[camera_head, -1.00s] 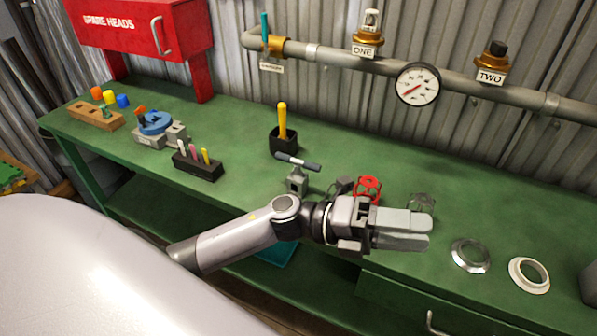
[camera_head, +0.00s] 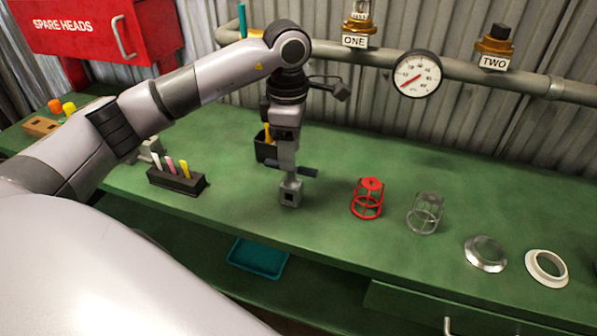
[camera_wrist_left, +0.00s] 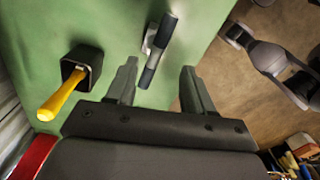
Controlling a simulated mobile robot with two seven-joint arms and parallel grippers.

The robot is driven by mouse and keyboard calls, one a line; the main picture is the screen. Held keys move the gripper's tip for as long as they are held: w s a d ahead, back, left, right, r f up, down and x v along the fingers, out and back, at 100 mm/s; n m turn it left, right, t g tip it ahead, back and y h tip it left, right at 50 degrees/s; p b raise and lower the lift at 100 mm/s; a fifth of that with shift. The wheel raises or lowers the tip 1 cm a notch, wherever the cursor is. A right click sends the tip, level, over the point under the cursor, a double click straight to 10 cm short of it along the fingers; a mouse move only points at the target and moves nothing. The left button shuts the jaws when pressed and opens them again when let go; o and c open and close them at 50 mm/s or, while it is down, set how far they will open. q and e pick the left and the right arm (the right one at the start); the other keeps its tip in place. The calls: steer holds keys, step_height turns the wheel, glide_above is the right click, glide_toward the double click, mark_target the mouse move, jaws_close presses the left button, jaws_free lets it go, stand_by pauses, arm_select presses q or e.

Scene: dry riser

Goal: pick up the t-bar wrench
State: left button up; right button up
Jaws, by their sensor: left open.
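The t-bar wrench (camera_head: 306,171) has a dark, two-toned crossbar and stands in a small grey block (camera_head: 291,191) on the green bench. In the left wrist view its crossbar (camera_wrist_left: 158,50) runs lengthwise, with its near end between the two fingers in the picture. My left gripper (camera_head: 287,165) points down over the wrench and hides part of it in the head view. It is open and empty, and its spread fingers also show in the left wrist view (camera_wrist_left: 159,68). I cannot tell whether a finger touches the bar. My right gripper is in neither view.
A black holder (camera_head: 265,151) with a yellow handle stands close behind the gripper. A pen block (camera_head: 176,182) is to the left. The pipe (camera_head: 430,68) runs behind.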

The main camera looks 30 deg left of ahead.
mark_target(291, 183)
arm_select(q)
steer(key=shift+w+a+f, duration=0.15)
steer(key=shift+w, duration=0.25)
steer(key=shift+s+f, duration=0.1)
steer(key=shift+f, duration=0.1)
step_height(291, 183, down, 6)
steer(key=shift+f+p, duration=0.1)
steer(key=shift+p, duration=0.45)
steer(key=shift+c, duration=0.3)
jaws_close()
